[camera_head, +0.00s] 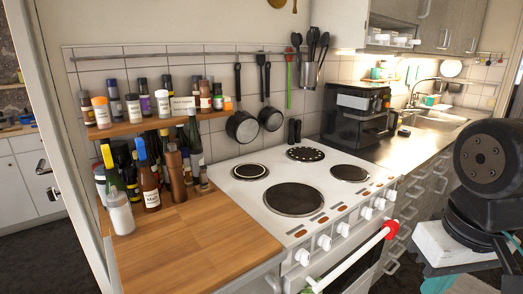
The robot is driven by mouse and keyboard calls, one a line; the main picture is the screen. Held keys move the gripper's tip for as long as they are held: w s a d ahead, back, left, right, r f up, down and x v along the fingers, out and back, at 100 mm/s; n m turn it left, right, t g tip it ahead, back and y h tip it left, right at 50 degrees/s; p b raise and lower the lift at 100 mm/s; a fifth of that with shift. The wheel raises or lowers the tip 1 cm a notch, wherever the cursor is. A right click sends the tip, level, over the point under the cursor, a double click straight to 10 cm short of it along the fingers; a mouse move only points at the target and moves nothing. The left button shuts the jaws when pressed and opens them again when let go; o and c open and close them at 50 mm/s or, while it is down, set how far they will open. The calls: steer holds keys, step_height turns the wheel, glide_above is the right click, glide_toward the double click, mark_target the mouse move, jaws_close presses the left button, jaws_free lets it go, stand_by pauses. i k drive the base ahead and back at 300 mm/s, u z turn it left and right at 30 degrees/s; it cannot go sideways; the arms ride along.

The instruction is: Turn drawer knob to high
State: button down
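The white cooker (245,203) stands in the middle, with a row of several white knobs along its sloping front edge. The nearest knob (302,256) is at the left end of the row; another knob (324,242) is beside it, and the farthest knob (391,194) is at the right end. I cannot read their markings or settings, and cannot tell which is the drawer knob. My gripper is not in view. Dark links of my arm show at the right edge, apart from the cooker.
The hobs are bare. A wooden counter (195,240) with bottles lies left. A black coffee machine (352,115) and steel counter (412,148) are right, above drawers with handles.

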mark_target(367, 212)
steer(key=u, duration=0.4)
steer(key=k, duration=0.5)
steer(key=u, duration=0.6)
steer(key=i, duration=0.35)
steer(key=z, duration=0.75)
steer(key=i, duration=0.75)
steer(key=z, duration=0.4)
